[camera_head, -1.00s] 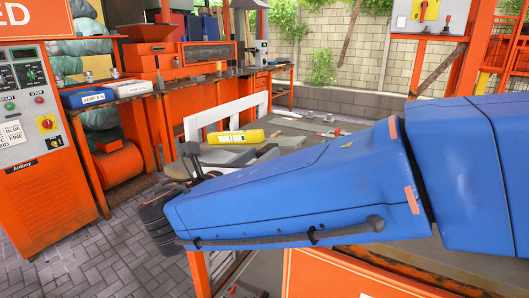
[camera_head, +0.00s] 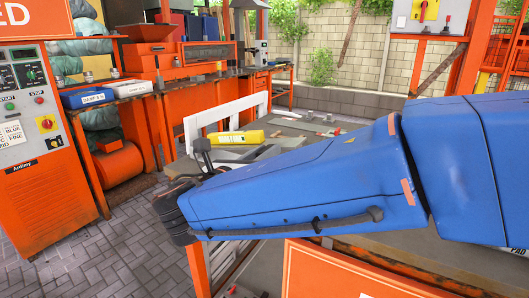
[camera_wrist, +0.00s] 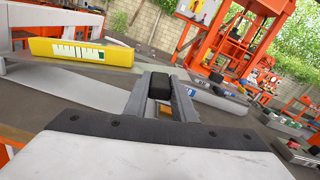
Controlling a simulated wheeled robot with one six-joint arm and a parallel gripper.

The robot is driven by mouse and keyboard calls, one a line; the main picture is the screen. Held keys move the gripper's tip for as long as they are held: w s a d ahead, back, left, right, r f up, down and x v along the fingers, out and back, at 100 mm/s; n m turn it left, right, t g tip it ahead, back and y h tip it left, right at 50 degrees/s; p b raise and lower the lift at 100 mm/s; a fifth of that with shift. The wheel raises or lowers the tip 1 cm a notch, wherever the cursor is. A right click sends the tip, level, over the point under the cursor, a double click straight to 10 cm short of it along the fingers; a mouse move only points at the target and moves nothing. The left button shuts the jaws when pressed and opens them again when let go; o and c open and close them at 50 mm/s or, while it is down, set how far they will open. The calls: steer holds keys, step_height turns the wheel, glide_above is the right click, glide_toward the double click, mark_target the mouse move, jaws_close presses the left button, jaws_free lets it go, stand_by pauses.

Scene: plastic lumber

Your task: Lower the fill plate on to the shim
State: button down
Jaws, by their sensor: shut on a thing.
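My gripper (camera_wrist: 160,76) shows at the centre of the wrist view, its two grey fingers reaching away over the bench. A dark block (camera_wrist: 159,83) sits between the fingers; too little shows to tell its full shape, but it is where the fill plate would be held. In the head view only the dark end of my gripper (camera_head: 203,157) shows above my blue arm, near the bench's left part. The shim cannot be made out; the area under the fingers is hidden.
A yellow level-like bar (camera_head: 236,138) lies on the bench behind my gripper; it also shows at left in the wrist view (camera_wrist: 80,52). A white frame (camera_head: 229,112) stands behind it. A grey bar marked STB (camera_wrist: 213,94) lies right of the fingers.

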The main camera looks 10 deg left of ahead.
steer(key=shift+m, duration=0.6)
steer(key=f, duration=0.6)
steer(key=shift+s+d+f, duration=0.15)
steer(key=shift+d+f, duration=0.25)
steer(key=c, duration=1.5)
jaws_free()
steer(key=v, duration=1.7)
steer(key=shift+s+a, duration=0.1)
steer(key=shift+s, duration=0.1)
steer(key=shift+s, duration=0.1)
